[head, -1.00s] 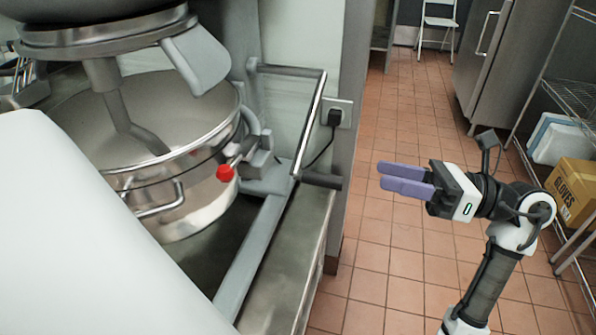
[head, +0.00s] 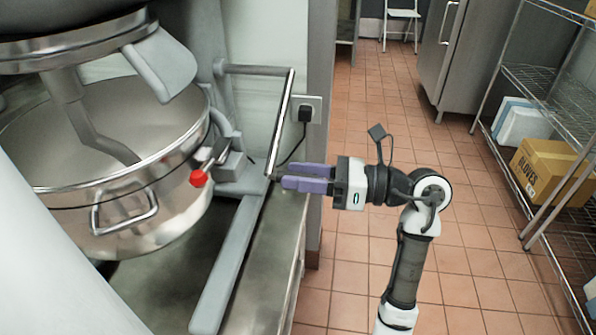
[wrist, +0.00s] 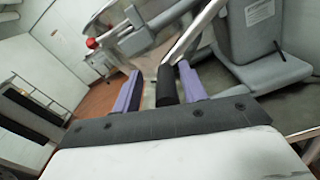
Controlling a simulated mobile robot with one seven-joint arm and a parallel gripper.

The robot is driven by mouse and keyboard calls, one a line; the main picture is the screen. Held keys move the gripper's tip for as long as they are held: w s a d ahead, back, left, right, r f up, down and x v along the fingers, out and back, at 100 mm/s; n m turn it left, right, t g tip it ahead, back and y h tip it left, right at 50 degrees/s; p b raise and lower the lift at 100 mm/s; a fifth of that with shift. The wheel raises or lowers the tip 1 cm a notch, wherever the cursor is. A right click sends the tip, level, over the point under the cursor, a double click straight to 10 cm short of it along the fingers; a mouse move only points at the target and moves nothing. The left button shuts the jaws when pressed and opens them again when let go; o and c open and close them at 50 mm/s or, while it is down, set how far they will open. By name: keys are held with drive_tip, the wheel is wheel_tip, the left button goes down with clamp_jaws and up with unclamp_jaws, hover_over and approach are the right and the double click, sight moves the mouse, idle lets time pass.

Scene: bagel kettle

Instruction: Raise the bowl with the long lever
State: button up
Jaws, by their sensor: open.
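The steel mixer bowl (head: 110,228) hangs in the mixer at the left of the head view, with a wire handle on its front. The long lever (head: 281,122) is a bent metal bar to its right, running down to a dark grip. My gripper (head: 283,178) is at the lever's lower end, with its purple fingers pointing left. In the wrist view the black grip (wrist: 166,86) lies between the two open fingers (wrist: 160,78), with gaps visible at its sides. In the head view the fingers mostly hide the grip.
A red knob (head: 199,178) sits beside the bowl. A wall socket with a black plug (head: 305,112) is close behind the lever. A wire shelf with a gloves box (head: 548,170) stands at the right. The tiled floor between is clear.

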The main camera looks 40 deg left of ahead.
drive_tip(key=shift+s+a, duration=0.2)
drive_tip(key=shift+a, duration=0.1)
drive_tip(key=shift+c, duration=0.4)
drive_tip(key=shift+f, duration=0.1)
clamp_jaws()
drive_tip(key=shift+f+b, duration=0.45)
drive_tip(key=shift+b, duration=0.25)
drive_tip(key=w+a+f+n+b, duration=0.3)
drive_tip(key=w+f+n+b, duration=0.2)
drive_tip(key=f+b, duration=0.5)
drive_tip(key=shift+w+a+b, duration=0.4)
drive_tip(key=shift+w+b, duration=0.85)
drive_tip(key=shift+b, duration=2.05)
